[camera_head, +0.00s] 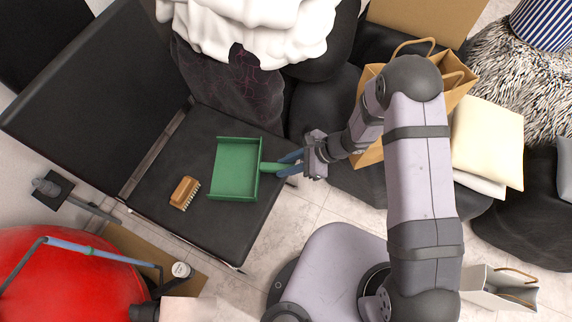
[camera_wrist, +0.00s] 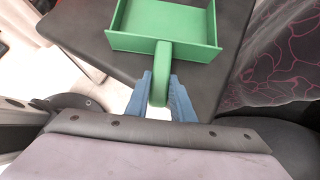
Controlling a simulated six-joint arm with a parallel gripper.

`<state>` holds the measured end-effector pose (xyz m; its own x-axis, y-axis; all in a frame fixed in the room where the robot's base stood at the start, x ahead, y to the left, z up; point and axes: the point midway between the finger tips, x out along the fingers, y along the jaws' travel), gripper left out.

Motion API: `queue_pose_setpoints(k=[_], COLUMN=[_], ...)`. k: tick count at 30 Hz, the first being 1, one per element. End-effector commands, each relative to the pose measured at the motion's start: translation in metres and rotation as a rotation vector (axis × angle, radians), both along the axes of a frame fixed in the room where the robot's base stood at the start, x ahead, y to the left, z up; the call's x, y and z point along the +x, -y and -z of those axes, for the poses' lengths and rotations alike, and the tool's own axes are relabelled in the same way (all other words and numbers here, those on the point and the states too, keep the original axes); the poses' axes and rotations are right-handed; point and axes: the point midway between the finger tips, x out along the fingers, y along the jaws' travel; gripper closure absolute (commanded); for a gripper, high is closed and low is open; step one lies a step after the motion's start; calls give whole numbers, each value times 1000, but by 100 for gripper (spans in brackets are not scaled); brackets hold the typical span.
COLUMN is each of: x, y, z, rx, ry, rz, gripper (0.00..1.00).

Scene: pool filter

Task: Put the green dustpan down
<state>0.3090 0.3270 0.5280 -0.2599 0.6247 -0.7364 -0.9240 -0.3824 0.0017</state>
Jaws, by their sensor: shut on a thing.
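The green dustpan (camera_head: 235,168) is over the black seat, with its handle pointing right toward my gripper. It also shows in the wrist view (camera_wrist: 160,20), with its tray at the top and its handle running down between my fingers. My gripper (camera_head: 289,163) is shut on the handle near the seat's right edge; its blue fingers (camera_wrist: 161,97) stand on both sides of the handle. The tray looks level and open side up. I cannot tell whether its underside touches the seat.
The black folding chair (camera_head: 215,125) has free seat around the dustpan. A wooden brush (camera_head: 184,193) lies on it to the left. Black bags and white fluffy cloth (camera_head: 250,25) crowd the back. A paper bag (camera_head: 455,80) stands behind my arm. A red ball (camera_head: 70,280) is at lower left.

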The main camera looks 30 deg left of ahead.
Motion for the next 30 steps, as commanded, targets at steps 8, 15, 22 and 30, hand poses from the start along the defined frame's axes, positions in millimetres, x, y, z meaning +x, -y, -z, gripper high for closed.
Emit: queue_pose_setpoints(k=[8,15,22,30], x=[0,0,0,5], y=[0,0,0,9], z=[2,3,2,-12], rx=[1,0,0,1], ry=[0,0,0,3], rz=[0,0,0,3], gripper=[100,60,60,60])
